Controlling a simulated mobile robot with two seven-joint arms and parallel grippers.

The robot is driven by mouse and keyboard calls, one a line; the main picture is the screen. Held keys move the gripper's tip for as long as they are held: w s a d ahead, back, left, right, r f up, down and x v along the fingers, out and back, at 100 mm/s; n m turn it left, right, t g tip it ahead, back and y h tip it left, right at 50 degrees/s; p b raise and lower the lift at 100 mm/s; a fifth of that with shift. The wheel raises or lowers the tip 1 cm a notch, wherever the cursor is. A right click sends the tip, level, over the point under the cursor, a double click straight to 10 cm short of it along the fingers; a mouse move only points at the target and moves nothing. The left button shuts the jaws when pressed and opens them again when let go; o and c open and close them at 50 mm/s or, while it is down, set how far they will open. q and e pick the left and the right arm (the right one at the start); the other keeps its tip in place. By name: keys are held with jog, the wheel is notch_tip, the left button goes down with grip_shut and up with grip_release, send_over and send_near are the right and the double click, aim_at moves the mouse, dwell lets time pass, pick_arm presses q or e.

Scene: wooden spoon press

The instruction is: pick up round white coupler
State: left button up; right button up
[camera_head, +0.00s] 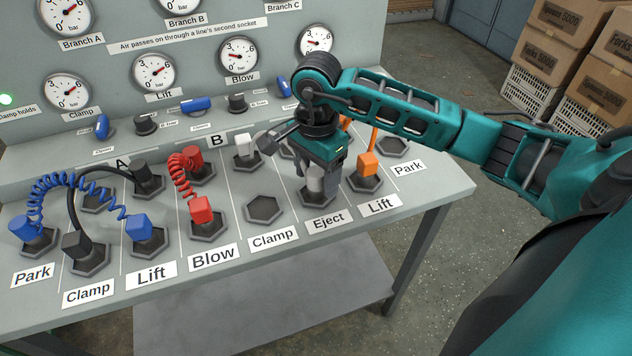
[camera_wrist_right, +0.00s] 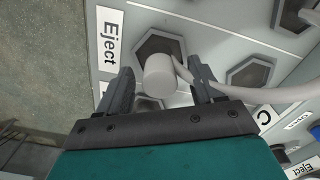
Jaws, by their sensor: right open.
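The round white coupler (camera_wrist_right: 160,76) stands in the hexagonal socket by the Eject label, with a pale hose running off to the right in the right wrist view. In the head view the coupler (camera_head: 315,180) is partly hidden by my right gripper (camera_head: 319,190), which points down over the Eject socket. In the right wrist view my right gripper (camera_wrist_right: 158,74) is open, one finger on each side of the coupler. I cannot tell whether the fingers touch it. My left gripper is not in view.
An orange coupler (camera_head: 368,165) stands close to the right of my gripper, at Lift. The Clamp socket (camera_head: 263,209) to the left is empty. A white square coupler (camera_head: 243,146) is behind it. Red (camera_head: 201,208), blue (camera_head: 140,226) and black (camera_head: 75,242) couplers with hoses stand farther left.

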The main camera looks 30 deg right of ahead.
jog(key=shift+f, duration=0.65)
jog(key=shift+c, duration=0.5)
jog(key=c, duration=1.1)
jog(key=shift+r, duration=0.15)
